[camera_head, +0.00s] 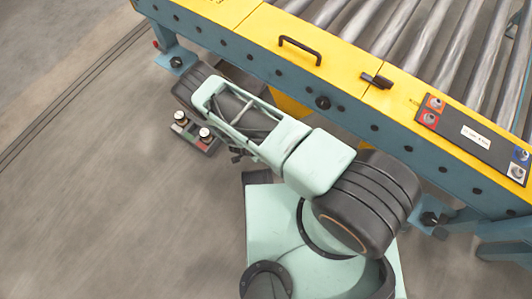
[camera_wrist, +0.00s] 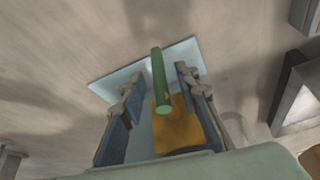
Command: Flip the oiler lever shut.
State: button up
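In the wrist view my gripper (camera_wrist: 156,75) is open, its two blue-padded fingers apart. A green rod (camera_wrist: 159,80) shows in the gap between them, one round end towards the camera. I cannot tell whether it is the oiler lever, or whether the right finger touches it. An orange-yellow block (camera_wrist: 178,132) shows beside the rod's near end, partly behind the right finger. A pale blue plate (camera_wrist: 112,84) lies beyond the fingers. In the head view my arm covers the area, and I cannot make out my gripper or the oiler there.
In the head view a roller conveyor with a yellow rail (camera_head: 225,12) runs along the top and right. It carries a black handle (camera_head: 300,46) and a control panel (camera_head: 470,132). A small dark unit with two round caps (camera_head: 193,131) is beside my arm. Floor is clear at left.

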jog(key=shift+w+d+f, duration=0.15)
jog(key=shift+f, duration=0.35)
grip_shut()
